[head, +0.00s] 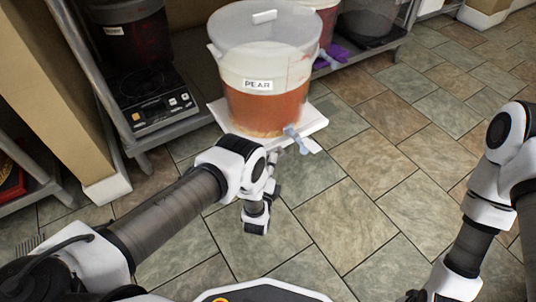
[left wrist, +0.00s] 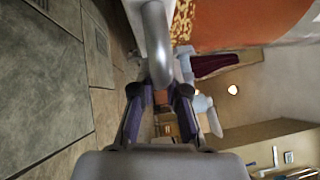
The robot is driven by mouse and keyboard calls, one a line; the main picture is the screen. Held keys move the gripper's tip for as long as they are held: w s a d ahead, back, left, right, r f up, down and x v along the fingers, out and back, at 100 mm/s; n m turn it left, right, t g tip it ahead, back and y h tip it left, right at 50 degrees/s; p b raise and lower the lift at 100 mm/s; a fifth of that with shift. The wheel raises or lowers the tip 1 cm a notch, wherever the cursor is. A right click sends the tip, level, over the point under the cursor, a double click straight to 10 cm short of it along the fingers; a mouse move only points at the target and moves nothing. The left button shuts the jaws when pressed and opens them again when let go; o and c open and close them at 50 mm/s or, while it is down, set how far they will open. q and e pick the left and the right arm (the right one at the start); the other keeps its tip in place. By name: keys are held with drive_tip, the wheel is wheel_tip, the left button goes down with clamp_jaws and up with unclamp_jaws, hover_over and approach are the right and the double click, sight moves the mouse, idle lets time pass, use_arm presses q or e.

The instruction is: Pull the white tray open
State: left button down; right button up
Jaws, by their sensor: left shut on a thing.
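The white tray (head: 314,122) sticks out from the lower shelf over the tiled floor. A bucket labelled PEAR (head: 262,92), with orange-red liquid and a pale lid, stands on it. My left gripper (head: 272,168) is low at the tray's front side, partly hidden by my own wrist. In the left wrist view its two fingers (left wrist: 160,92) are on either side of a grey bar handle (left wrist: 157,42) beside the white tray edge (left wrist: 138,22), shut on it. My right gripper (head: 415,296) barely shows at the bottom edge; its fingers are cut off.
A blue-grey tap (head: 297,138) juts from the bucket's lower front. A black cooktop (head: 153,98) sits on the shelf at left, by a metal post (head: 90,70). A purple cloth (head: 332,54) and other buckets are behind. The tiled floor (head: 400,170) at right is clear.

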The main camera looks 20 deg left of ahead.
idle(0.3)
use_arm(q)
drive_tip(key=c, duration=1.4)
unclamp_jaws()
drive_tip(key=shift+c, duration=0.2)
drive_tip(key=s+f, duration=0.1)
drive_tip(key=s, duration=0.6)
drive_tip(key=shift+s+d, duration=0.25)
